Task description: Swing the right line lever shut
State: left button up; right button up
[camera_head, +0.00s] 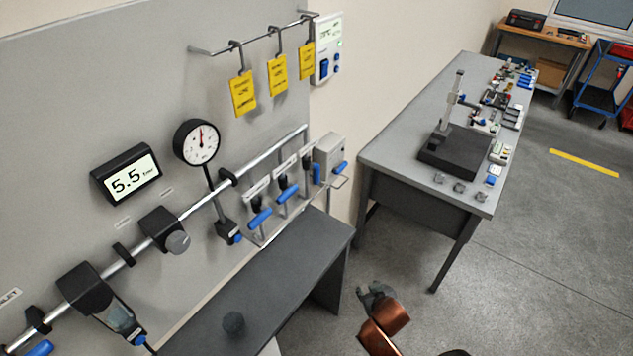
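Several blue-handled levers sit in a row on the wall panel, below white label plates. The right line lever seems to be the upright blue handle (316,173), the third from the left on the pipe branches. The left lever (260,218) and the middle lever (288,194) have handles lying slantwise across their pipes. My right gripper (374,290) is low in the picture, below and right of the levers, apart from them and touching nothing. It is small and I cannot tell its finger gap. My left gripper is not in view.
A grey box (329,155) with another blue handle is right of the levers. A dark bench (290,285) stands below the panel. Yellow tags (277,76) hang above. A grey table (390,150) with instruments stands at the right.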

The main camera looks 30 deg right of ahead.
jog(key=w+d+r+t+h, duration=0.1)
jog(key=w+d+r+t, duration=0.3)
jog(key=w+r, duration=0.4)
jog(key=n+t+y, duration=0.4)
jog(key=t+y, duration=0.2)
jog(key=y, duration=0.2)
send_near(316, 177)
jog(key=w+f, duration=0.1)
jog(key=w, duration=0.7)
jog(key=w+a, duration=0.1)
jog(key=w, duration=0.2)
jog(key=shift+f, duration=0.2)
jog(key=shift+c, duration=0.7)
grip_shut()
